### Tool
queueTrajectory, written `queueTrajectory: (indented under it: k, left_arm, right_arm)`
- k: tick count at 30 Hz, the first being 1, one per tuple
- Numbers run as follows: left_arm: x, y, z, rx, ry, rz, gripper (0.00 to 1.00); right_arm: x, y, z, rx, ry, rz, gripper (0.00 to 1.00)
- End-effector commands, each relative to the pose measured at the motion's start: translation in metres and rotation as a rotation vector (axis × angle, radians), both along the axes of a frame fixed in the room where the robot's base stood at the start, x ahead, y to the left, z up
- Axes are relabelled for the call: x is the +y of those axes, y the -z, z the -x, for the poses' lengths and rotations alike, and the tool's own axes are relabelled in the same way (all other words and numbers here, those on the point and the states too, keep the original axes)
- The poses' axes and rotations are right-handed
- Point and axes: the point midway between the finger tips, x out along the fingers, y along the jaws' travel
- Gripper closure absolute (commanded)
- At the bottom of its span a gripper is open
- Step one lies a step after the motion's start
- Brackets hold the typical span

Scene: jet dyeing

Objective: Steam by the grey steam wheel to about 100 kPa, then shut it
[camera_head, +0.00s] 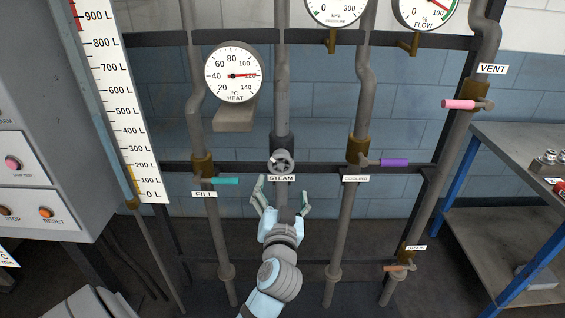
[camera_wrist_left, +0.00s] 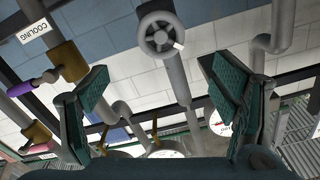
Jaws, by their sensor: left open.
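The grey steam wheel (camera_head: 281,161) sits on the middle vertical pipe, above its STEAM label (camera_head: 281,178). My left gripper (camera_head: 281,192) is open and empty, just below the wheel in the head view, with its fingers spread to either side of the pipe. In the left wrist view the wheel (camera_wrist_left: 162,34) shows at the top middle, beyond the open fingers and apart from them. The kPa pressure gauge (camera_head: 337,10) is cut off by the top edge of the head view, and its needle cannot be read. My right gripper is not in view.
The teal FILL handle (camera_head: 222,181) is left of the wheel and the purple COOLING handle (camera_head: 394,162) right. The HEAT gauge (camera_head: 233,73) reads near 120 °C. The pink VENT handle (camera_head: 459,104) is upper right. A grey cabinet (camera_head: 45,90) and a shelf table (camera_head: 515,150) flank the pipes.

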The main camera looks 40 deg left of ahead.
Motion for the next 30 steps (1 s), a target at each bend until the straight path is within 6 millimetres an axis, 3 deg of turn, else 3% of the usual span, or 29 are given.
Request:
queueTrajectory:
  k: [9, 15, 25, 26, 30]
  left_arm:
    - [0.054, -0.002, -0.069, 0.004, -0.003, -0.009, 0.20]
    - [0.075, -0.001, -0.097, 0.003, -0.003, -0.008, 0.20]
    - [0.080, -0.001, -0.104, 0.005, -0.002, -0.006, 0.20]
    - [0.080, -0.001, -0.103, 0.004, -0.002, -0.007, 0.21]
    - [0.080, -0.001, -0.103, 0.004, -0.002, -0.007, 0.44]
  right_arm:
    - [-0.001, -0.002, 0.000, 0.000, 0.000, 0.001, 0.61]
    - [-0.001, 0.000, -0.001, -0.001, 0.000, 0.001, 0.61]
    - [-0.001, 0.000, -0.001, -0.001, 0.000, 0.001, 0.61]
    - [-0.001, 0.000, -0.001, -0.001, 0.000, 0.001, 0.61]
    - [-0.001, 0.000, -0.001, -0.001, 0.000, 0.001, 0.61]
